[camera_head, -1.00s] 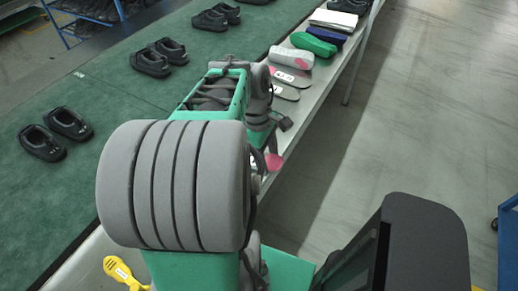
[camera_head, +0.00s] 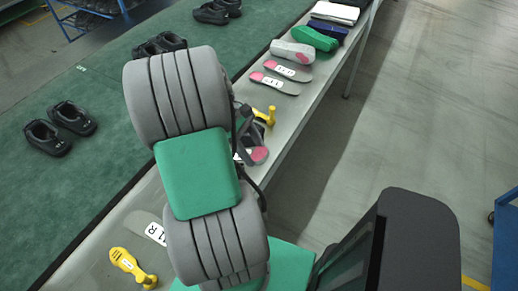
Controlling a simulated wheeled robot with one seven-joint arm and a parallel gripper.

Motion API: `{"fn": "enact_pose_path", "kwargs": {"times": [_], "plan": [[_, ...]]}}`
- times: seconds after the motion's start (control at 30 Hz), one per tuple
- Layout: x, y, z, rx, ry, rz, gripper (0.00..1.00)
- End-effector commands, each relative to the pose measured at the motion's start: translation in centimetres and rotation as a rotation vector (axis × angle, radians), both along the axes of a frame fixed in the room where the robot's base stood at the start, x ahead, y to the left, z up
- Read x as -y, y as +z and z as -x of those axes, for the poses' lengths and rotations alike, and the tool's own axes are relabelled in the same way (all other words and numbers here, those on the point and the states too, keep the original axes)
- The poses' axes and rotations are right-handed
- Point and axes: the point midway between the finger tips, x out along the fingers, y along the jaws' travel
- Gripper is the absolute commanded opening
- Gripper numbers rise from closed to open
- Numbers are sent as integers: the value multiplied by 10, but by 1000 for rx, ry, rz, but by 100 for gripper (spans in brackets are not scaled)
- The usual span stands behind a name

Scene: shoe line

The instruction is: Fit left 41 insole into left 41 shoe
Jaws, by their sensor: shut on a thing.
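A grey insole (camera_head: 259,155) with a pink end and a white label shows just right of my arm, over the edge of the table. My gripper (camera_head: 257,132) is small and mostly hidden behind my arm. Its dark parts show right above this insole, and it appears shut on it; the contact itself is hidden. Another insole (camera_head: 150,221), its label partly hidden and ending in "1 R", lies on the table left of my arm. A pair of black shoes (camera_head: 60,130) stands on the green belt at the left. I cannot read any shoe's size.
More pairs of black shoes (camera_head: 160,45) stand farther along the green belt (camera_head: 95,85). A yellow tool (camera_head: 128,263) lies at the near left, another yellow piece (camera_head: 268,116) near my gripper. Insoles (camera_head: 288,70), a green item (camera_head: 312,39) and white sheets (camera_head: 335,13) lie along the table.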

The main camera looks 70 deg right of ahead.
Motion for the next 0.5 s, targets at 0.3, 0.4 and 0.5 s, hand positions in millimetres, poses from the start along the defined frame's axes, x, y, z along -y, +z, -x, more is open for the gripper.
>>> {"fn": "enact_pose_path", "kwargs": {"times": [0.3,0.4,0.5], "plan": [[3,-14,-24,1,1,0,15],[3,-19,-30,7,0,1,15],[4,-23,-37,15,1,0,15]]}}
